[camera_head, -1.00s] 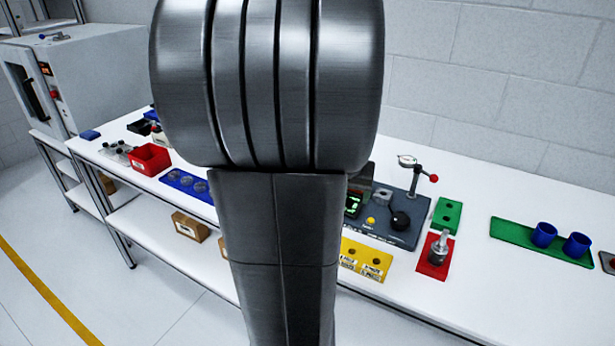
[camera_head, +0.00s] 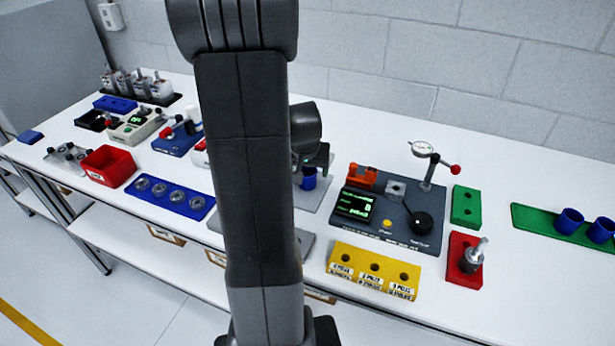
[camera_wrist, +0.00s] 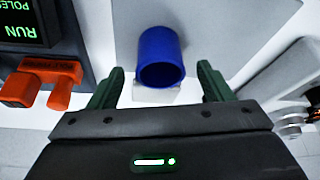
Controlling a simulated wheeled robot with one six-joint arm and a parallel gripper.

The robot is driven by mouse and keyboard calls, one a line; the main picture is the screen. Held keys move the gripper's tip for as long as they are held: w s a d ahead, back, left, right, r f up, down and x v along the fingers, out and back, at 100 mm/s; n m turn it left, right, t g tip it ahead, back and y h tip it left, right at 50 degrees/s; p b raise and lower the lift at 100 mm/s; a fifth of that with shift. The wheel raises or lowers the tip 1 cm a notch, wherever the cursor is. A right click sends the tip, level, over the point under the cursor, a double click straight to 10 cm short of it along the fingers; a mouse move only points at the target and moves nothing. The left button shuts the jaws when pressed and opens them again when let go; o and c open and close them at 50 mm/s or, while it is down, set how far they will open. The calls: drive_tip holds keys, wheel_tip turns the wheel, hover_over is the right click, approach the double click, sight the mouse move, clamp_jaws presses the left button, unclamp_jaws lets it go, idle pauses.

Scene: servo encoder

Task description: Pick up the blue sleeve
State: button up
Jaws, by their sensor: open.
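A blue sleeve (camera_head: 309,182) stands on a grey plate (camera_head: 316,199) in the middle of the bench, just right of my arm in the head view. It also shows in the wrist view (camera_wrist: 160,52) as a hollow blue cylinder with its open end facing the camera. My gripper (camera_wrist: 160,82) is open, with one dark green finger on each side of the sleeve's near end. The fingers appear apart from the sleeve, with a gap on both sides. In the head view, my arm hides part of the plate. Two more blue sleeves (camera_head: 569,221) (camera_head: 601,230) stand on a green tray (camera_head: 535,218) at the right.
A dark device (camera_head: 385,225) with a green display and dial gauge is right of the plate. A yellow block (camera_head: 373,273), a red block (camera_head: 464,257) and a green block (camera_head: 466,205) surround it. A red bin (camera_head: 107,166) and blue tray (camera_head: 170,196) are at the left.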

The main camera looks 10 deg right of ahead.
drive_tip(key=shift+x, duration=1.3)
drive_tip(key=c, duration=1)
